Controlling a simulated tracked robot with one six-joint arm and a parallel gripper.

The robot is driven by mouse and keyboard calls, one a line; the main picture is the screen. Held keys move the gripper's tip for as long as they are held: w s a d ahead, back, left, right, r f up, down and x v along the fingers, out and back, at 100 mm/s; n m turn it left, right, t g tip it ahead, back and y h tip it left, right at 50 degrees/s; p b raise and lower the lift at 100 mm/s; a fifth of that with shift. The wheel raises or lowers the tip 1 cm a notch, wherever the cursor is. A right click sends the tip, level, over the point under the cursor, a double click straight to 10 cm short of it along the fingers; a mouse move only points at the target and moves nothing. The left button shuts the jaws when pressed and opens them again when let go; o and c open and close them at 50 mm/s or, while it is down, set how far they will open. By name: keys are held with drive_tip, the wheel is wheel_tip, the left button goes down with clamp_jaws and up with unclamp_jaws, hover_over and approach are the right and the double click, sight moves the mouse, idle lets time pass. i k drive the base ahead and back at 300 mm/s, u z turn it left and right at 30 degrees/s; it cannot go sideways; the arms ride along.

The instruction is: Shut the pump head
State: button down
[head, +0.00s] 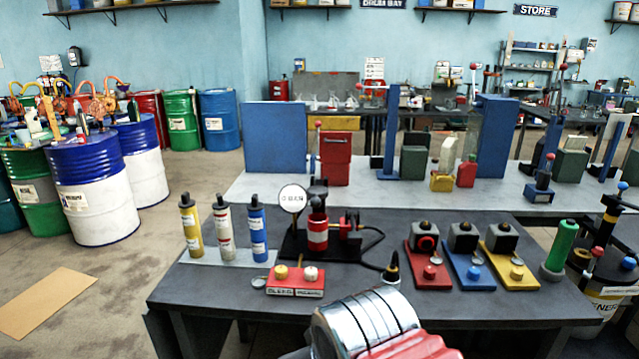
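A small pump unit with a red and white body and black top (318,233) stands upright on a black base on the near grey table. A round white gauge (293,198) is at its left, and a black hose (372,240) runs from its right side. At the right edge, a drum (603,303) carries black fittings with a blue and a red knob (602,230). I cannot tell which of these is the pump head, nor whether it is open. A chrome and red part of my arm shows at the bottom centre; my gripper's fingers are not visible.
A red two-button box (296,280) sits before the pump. Yellow, white and blue cylinders (225,228) stand at left. Red, blue and yellow switch plates (472,270) and a green cylinder (562,246) stand at right. The near table's front left is clear.

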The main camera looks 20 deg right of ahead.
sight(317, 193)
drive_tip(key=u, duration=0.2)
drive_tip(key=i, duration=1.1)
drive_tip(key=z, duration=0.05)
